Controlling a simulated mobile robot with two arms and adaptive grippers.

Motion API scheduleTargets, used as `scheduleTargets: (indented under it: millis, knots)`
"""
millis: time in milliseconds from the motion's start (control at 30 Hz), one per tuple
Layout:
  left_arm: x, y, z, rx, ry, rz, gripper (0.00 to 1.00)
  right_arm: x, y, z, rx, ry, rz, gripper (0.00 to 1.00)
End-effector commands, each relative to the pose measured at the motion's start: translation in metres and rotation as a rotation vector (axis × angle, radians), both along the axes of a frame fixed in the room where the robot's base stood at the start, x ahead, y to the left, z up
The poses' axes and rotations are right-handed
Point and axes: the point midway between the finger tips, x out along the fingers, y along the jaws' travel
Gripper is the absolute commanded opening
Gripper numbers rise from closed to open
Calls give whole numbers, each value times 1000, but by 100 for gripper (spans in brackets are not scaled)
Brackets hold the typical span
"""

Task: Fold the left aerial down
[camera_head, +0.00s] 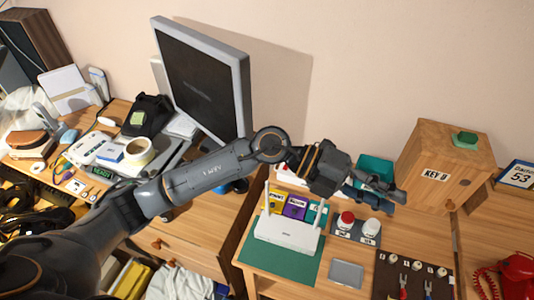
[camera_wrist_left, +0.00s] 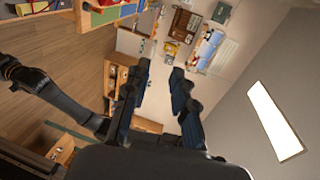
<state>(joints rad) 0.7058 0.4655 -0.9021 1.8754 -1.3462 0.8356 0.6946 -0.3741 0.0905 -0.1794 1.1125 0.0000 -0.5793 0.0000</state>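The white router (camera_head: 288,232) sits on a green mat (camera_head: 258,259) on the wooden desk in the head view. Its left aerial (camera_head: 267,197) stands up at the router's back left corner. Its right aerial (camera_head: 320,217) also stands up, leaning slightly. My left gripper (camera_head: 398,197) is above and to the right of the router, pointing right, apart from both aerials. In the left wrist view its two fingers (camera_wrist_left: 160,78) are spread with nothing between them. The router cannot be made out in that view. My right gripper is not seen in the head view.
A monitor (camera_head: 205,85) stands behind my left arm. A wooden key box (camera_head: 440,165), a tool board (camera_head: 412,277) and a red phone (camera_head: 515,277) are further right.

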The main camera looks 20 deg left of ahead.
Motion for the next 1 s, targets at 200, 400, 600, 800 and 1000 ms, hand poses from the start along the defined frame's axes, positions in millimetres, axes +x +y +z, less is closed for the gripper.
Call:
scheduleTargets:
  millis: [200,400,600,800,1000]
  knots:
    - [45,105,-83,756,-120,-85,25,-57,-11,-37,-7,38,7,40]
    - [85,208,-88,1211,-110,3,25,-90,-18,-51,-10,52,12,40]
    - [96,246,-81,1368,-91,55,25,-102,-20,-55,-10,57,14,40]
    - [96,248,-91,1374,-89,55,25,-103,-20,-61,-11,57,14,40]
    - [96,247,-114,1371,-89,54,25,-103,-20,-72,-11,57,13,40]
